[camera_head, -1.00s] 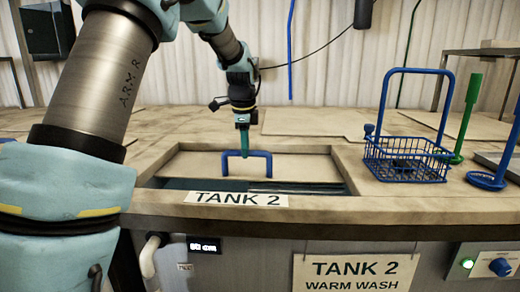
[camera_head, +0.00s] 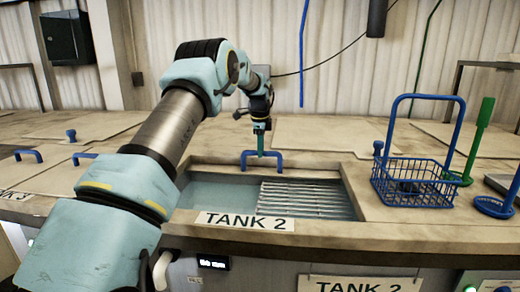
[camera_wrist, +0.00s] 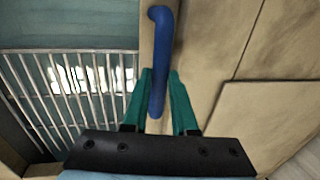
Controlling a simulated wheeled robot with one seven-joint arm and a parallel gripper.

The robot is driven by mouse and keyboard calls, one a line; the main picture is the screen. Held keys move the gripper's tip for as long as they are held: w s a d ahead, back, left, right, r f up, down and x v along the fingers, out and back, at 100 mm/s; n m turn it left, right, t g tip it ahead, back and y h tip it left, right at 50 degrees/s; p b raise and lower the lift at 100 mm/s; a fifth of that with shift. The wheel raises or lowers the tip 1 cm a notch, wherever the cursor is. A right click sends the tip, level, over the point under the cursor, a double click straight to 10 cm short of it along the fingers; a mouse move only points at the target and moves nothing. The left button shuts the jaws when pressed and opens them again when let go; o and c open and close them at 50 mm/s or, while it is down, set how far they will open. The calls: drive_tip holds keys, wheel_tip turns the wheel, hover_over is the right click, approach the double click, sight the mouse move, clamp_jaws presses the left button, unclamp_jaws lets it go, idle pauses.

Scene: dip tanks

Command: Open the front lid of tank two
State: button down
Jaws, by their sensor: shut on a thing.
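Tank two is open at the front in the head view, with water and a metal rack (camera_head: 305,199) in its opening. The rack also shows at the left of the wrist view (camera_wrist: 70,85). The front lid's blue handle (camera_head: 262,155) is at the back edge of the opening. The lid panel is hard to make out behind it. My gripper (camera_head: 261,150) is shut on this handle. In the wrist view its green fingers (camera_wrist: 160,105) are on either side of the blue bar (camera_wrist: 163,60). The "TANK 2" label (camera_head: 245,221) is on the front rim.
A blue wire basket (camera_head: 415,185) stands on the counter right of the opening. A green-handled tool (camera_head: 478,135) and a blue ring-shaped thing (camera_head: 495,206) are beside it. Blue handles (camera_head: 28,155) of another tank's lids are at the left.

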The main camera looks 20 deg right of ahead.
drive_tip(key=shift+w+d, duration=0.1)
idle(0.3)
drive_tip(key=c, duration=0.7)
unclamp_jaws()
wheel_tip(320, 180, up, 11)
drive_tip(key=s+a+b, duration=0.1)
drive_tip(key=s+b, duration=0.1)
drive_tip(key=b, duration=0.1)
drive_tip(key=shift+f, duration=0.15)
